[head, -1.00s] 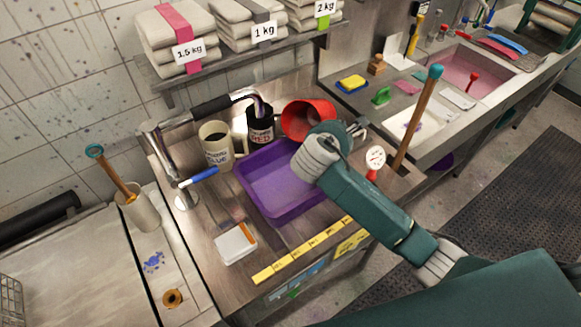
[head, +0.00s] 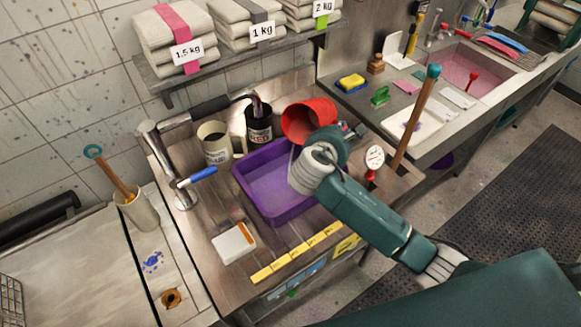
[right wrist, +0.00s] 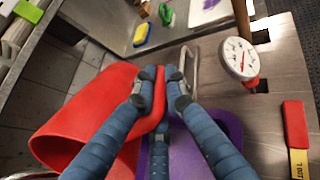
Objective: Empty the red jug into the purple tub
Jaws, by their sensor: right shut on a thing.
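The red jug (head: 309,119) is tipped over, mouth toward the lower left, at the back right corner of the purple tub (head: 256,212). My right gripper (head: 352,131) is at the jug's right side. Part of the purple tub (right wrist: 188,160) shows below the fingers. My wrist hides the tub's right side. I cannot tell what liquid is in the jug or tub. My left gripper is not in view.
A cream mug (head: 216,148) and a dark mug (head: 259,125) stand behind the tub. A tap (head: 160,150) stands at left. A round dial (head: 374,157) and a long wooden stick (head: 415,118) are right of the jug. A yellow ruler strip (head: 297,252) lies along the front edge.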

